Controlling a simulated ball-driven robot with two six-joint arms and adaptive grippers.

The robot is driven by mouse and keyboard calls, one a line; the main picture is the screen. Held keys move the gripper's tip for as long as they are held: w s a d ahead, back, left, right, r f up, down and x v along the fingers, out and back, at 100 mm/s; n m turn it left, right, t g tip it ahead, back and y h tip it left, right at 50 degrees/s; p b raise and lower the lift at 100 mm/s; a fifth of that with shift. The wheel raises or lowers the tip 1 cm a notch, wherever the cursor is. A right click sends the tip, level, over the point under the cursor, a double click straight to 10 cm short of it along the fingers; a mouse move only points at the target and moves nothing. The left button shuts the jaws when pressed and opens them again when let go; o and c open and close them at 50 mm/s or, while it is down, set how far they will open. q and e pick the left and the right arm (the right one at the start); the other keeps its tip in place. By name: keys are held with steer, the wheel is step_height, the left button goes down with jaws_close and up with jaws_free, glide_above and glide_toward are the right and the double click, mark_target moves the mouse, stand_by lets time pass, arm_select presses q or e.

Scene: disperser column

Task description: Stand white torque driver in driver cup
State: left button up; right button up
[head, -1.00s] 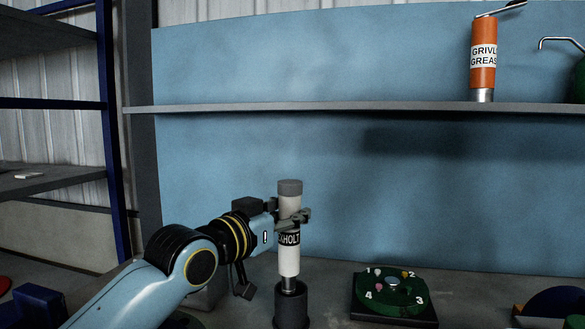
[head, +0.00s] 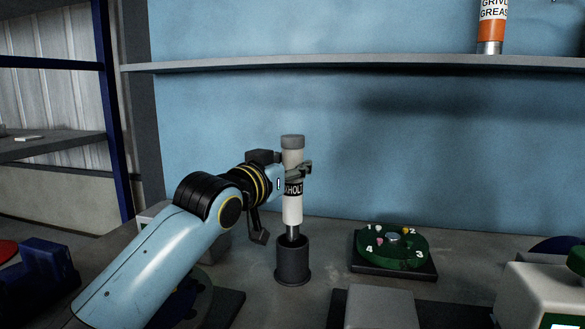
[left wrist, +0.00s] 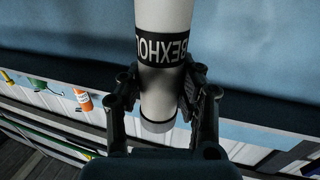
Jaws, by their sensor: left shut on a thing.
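The white torque driver (head: 292,207) stands upright in the head view, with a grey cap on top, a black lettered band and a silver shank below. My left gripper (head: 299,171) is shut on its upper body, above the band. The dark driver cup (head: 292,264) stands on the bench directly beneath. The shank's lower end meets the cup's mouth and appears to be inside it; the tip is hidden. In the left wrist view, the fingers (left wrist: 163,92) flank the driver's white body (left wrist: 160,95). My right gripper is not in view.
A green numbered disc (head: 391,248) on a dark base sits right of the cup. A grey block (head: 380,307) lies in front, and a pale device (head: 540,295) stands at lower right. A blue object (head: 45,275) is at left. A shelf (head: 360,65) runs above.

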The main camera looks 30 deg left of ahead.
mark_target(288, 205)
arm_select(q)
steer(key=shift+f+b, duration=1.9)
steer(key=shift+f, duration=0.1)
steer(key=shift+f+b, duration=0.55)
steer(key=shift+f, duration=1.05)
